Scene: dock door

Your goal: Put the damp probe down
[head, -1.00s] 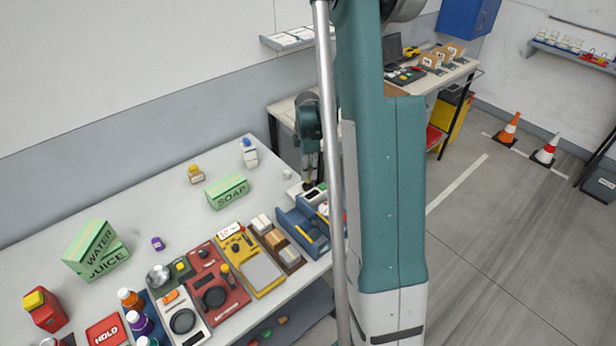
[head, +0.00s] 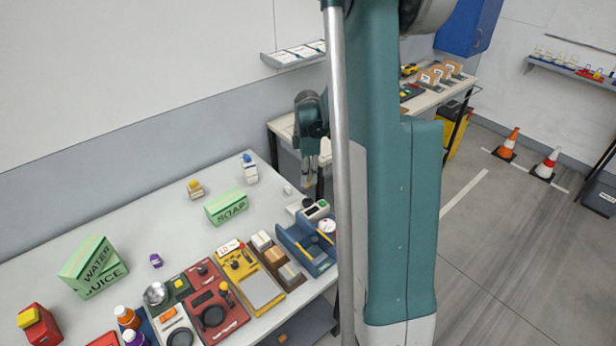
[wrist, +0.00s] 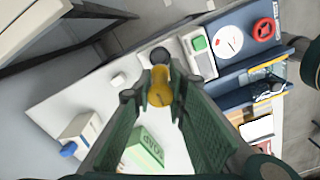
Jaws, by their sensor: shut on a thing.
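My gripper (wrist: 158,92) is shut on the damp probe (wrist: 160,86), a small yellow piece between the fingertips in the wrist view. In the head view my gripper (head: 309,180) hangs upright over the far right end of the table, and the probe shows as a small yellowish tip. Just beyond the probe is a dark round part (wrist: 160,56) at the end of a white meter with a green screen (wrist: 199,43). The meter also shows in the head view (head: 317,210). The probe's lower end is hidden, so I cannot tell whether it touches anything.
A blue tray (head: 306,247) lies close to the meter. A green soap box (head: 226,207) and a white bottle with a blue cap (head: 249,168) stand to the left. A small white piece (wrist: 118,79) lies nearby. The table (head: 190,235) has bare room around the soap box.

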